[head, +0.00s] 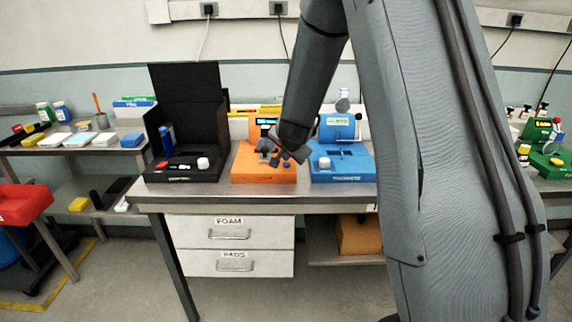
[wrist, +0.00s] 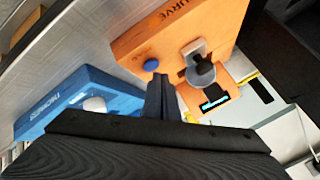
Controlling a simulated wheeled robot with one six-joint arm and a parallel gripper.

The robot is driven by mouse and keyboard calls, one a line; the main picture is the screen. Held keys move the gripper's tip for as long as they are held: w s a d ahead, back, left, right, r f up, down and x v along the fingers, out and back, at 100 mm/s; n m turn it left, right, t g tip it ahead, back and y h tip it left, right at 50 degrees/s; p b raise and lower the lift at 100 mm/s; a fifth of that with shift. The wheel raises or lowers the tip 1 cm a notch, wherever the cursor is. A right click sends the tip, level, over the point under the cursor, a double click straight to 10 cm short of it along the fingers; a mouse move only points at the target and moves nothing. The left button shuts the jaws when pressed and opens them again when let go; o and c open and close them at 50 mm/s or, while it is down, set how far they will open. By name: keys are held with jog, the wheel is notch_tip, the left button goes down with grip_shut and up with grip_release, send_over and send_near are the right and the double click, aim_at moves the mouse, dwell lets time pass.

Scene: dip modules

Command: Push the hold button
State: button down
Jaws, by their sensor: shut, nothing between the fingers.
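The orange module (head: 251,174) stands on the bench between a black and a blue module. In the wrist view the orange module (wrist: 139,40) shows the word CURVE, a round blue button (wrist: 151,65), a grey knob-like part (wrist: 201,70) and a lit display (wrist: 214,103). No "hold" label is readable, so I cannot tell which part is the hold button. My gripper (wrist: 157,78) is shut and empty, its tips close to the blue button; I cannot tell whether they touch. In the head view my gripper (head: 297,156) is over the right part of the orange module.
The blue module (head: 341,174) stands close to the right of the orange one. The black module (head: 181,174) with a tall raised panel stands to its left. The bench (head: 160,199) has a narrow bare front strip. A side shelf (head: 70,150) holds small items.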

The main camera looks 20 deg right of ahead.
aim_at(287, 168)
jog(key=shift+f, duration=0.1)
dwell(0.4)
jog(key=shift+f+b, duration=0.4)
jog(key=shift+b, duration=0.05)
jog(key=shift+r, duration=0.15)
jog(key=shift+r+p, duration=0.35)
jog(key=shift+p, duration=0.15)
jog(key=shift+r, duration=0.1)
notch_tip(287, 168, up, 6)
jog(key=p, duration=0.6)
dwell(0.3)
